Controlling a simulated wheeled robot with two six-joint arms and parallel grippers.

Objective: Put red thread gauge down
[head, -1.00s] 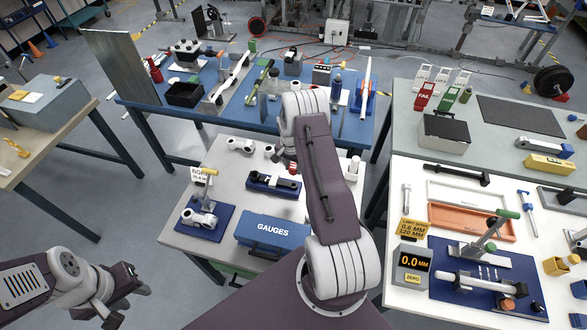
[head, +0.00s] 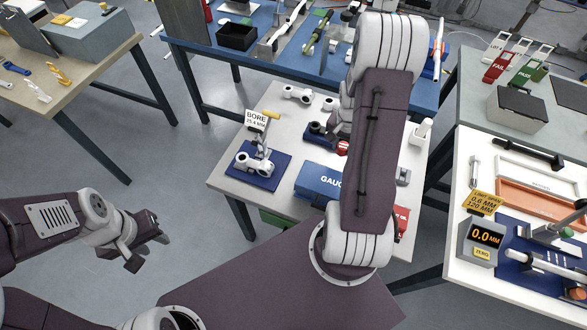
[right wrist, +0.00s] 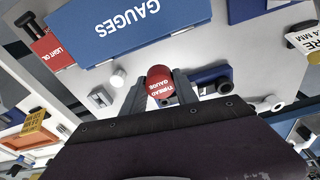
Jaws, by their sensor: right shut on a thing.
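The red thread gauge (right wrist: 160,82), with white lettering, sits between the two fingers of my right gripper (right wrist: 160,92) in the right wrist view. The gripper is shut on it. In the head view a bit of the red gauge (head: 342,147) shows beside my right arm, over the grey table (head: 225,172); the arm hides most of the gripper there. I cannot tell whether the gauge touches the table. My left gripper (head: 147,249) is open and empty over the floor at the left, away from the table.
The blue GAUGES case (head: 317,180) lies at the table's front, partly behind my arm. A blue mat with a white fitting and BORE sign (head: 256,121) stands left. A red LIGHT OIL item (right wrist: 52,49), a small grey block (right wrist: 98,97) and a white bottle (head: 420,132) are nearby.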

